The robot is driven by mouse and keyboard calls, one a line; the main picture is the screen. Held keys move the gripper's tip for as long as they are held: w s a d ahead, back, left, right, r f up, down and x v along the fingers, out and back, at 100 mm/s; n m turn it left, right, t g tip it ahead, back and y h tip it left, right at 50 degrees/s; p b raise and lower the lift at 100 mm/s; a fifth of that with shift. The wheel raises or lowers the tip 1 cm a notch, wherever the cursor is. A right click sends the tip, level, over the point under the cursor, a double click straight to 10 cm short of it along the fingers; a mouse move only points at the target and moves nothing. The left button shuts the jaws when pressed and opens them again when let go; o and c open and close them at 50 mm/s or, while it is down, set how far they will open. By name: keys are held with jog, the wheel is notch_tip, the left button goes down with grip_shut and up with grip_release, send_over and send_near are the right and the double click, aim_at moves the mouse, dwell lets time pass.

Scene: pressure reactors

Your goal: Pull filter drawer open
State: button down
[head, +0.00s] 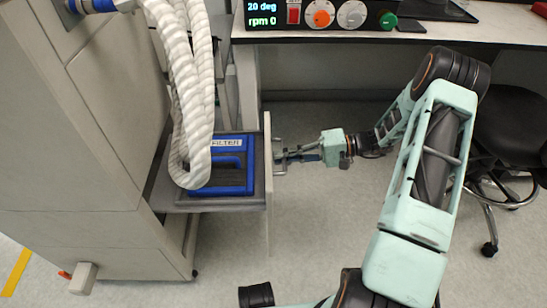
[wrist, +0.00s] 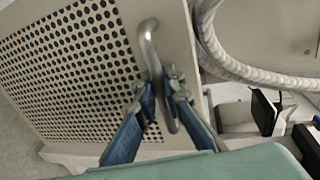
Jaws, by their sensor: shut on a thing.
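The filter drawer (head: 268,210) stands pulled out from the beige cabinet. It holds a blue-framed filter (head: 222,189) labelled FILTER. In the wrist view the drawer's front panel (wrist: 85,50) is perforated and carries a metal bar handle (wrist: 149,45). My gripper (head: 283,156) is at the outer side of the drawer front. In the wrist view its two blue-grey fingers (wrist: 160,88) are shut around the handle. The handle's upper end shows above the fingers, and its lower bend shows between them.
The beige cabinet (head: 75,130) stands on the left. White ribbed hoses (head: 192,90) hang over the drawer. A bench (head: 400,38) with a control unit (head: 320,16) is behind, and a black chair (head: 510,135) stands at right. Floor right of the drawer is free below my arm.

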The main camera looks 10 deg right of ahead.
jog(key=shift+d, duration=0.15)
jog(key=c, duration=2.3)
grip_release()
jog(key=w+v, duration=0.1)
jog(key=v, duration=1.1)
jog(key=shift+s, duration=0.4)
